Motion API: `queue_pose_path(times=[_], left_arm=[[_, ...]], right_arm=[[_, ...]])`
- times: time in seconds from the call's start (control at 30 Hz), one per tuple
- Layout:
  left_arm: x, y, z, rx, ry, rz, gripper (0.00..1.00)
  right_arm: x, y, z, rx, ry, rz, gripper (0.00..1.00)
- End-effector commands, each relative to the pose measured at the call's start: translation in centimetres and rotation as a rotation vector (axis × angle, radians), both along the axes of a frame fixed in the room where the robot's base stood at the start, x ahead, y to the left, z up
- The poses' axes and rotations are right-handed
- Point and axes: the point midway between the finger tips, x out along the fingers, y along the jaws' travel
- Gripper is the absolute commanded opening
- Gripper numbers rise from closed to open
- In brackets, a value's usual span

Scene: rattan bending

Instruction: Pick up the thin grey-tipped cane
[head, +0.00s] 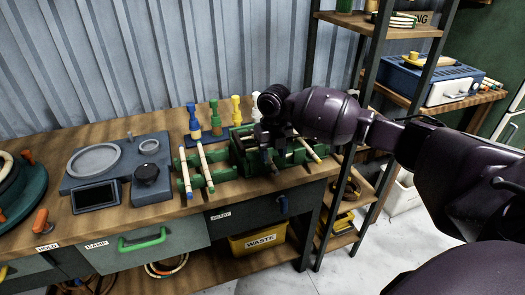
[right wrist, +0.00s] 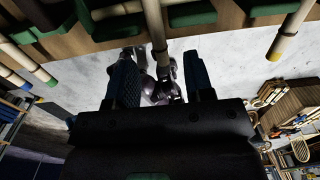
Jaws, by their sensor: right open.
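My right gripper (head: 266,143) is over the green rack (head: 238,160) on the workbench, coming in from the right. In the right wrist view its two dark fingers (right wrist: 160,82) are open, with nothing gripped. A pale cane (right wrist: 154,28) runs down into view between the fingers, and its end looks greyish. It does not clearly touch either finger. In the head view my gripper mostly hides this cane. My left gripper is not in view.
Two pale canes (head: 186,173) lie on green supports to the left. A yellow-tipped cane (head: 308,148) lies to the right; it also shows in the right wrist view (right wrist: 288,32). Coloured pegs (head: 214,118) stand behind. A grey device (head: 118,165) sits farther left. A shelf post (head: 367,90) stands near my right arm.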

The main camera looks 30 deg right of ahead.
Motion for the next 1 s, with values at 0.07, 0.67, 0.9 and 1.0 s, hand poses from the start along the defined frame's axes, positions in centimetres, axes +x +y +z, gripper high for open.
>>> queue_pose_path(times=[0.07, 0.67, 0.9, 1.0], left_arm=[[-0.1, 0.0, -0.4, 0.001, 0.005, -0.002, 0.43], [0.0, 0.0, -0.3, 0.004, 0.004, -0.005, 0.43], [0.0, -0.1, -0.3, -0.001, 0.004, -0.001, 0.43], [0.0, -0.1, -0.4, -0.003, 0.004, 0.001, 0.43]], right_arm=[[-0.1, 0.0, -1.6, 0.001, 0.007, 0.000, 0.48], [0.0, 0.0, -3.4, 0.000, 0.001, 0.000, 0.19], [0.0, 0.0, -3.4, 0.000, 0.001, 0.000, 0.00], [0.0, 0.0, -3.4, 0.000, 0.001, 0.000, 0.00]])
